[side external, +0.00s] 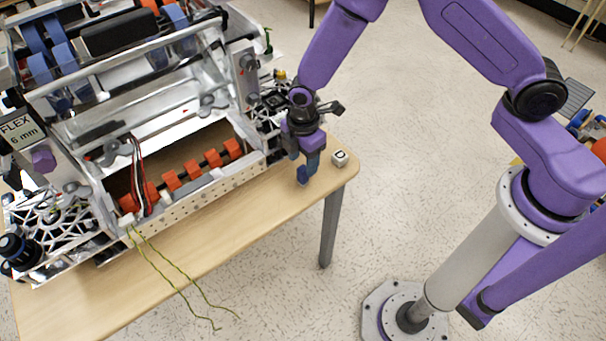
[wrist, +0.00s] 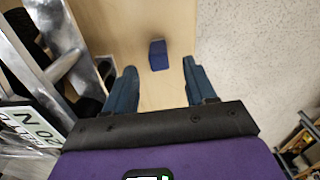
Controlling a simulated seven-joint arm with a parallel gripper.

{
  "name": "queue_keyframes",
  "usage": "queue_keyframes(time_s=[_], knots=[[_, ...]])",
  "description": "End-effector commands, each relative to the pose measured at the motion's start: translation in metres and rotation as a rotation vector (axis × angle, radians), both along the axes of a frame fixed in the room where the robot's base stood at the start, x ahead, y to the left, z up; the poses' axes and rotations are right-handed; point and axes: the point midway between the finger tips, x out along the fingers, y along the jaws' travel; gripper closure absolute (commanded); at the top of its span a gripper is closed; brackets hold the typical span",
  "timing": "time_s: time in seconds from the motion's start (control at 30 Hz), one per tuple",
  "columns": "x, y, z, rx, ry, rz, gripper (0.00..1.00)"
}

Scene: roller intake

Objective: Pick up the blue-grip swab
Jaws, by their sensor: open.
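In the wrist view a small blue block (wrist: 158,55) sits on the wooden table, beyond my fingertips and roughly midway between them. It may be the grip of the blue-grip swab; I see no shaft or tip. My gripper (wrist: 158,76) is open, with a blue-grey finger on each side and nothing held between them. In the side view my gripper (side external: 305,173) points down, low over the right end of the table. The blue at its tip there cannot be clearly separated into finger and block.
The large roller machine (side external: 165,100) stands just left of my gripper. Green wires (side external: 165,265) trail over the table (side external: 110,300). Open floor lies beyond the table edge.

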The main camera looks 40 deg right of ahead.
Motion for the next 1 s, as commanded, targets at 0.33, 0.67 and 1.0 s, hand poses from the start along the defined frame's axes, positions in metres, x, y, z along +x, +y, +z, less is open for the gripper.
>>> queue_keyframes(time_s=[0.33,0.67,1.0], knots=[[0.001,-0.002,-0.031,-0.002,0.002,-0.001,0.45],[0.001,-0.001,-0.055,0.000,0.000,0.000,0.45],[0.001,-0.001,-0.054,0.000,0.000,0.000,0.94]])
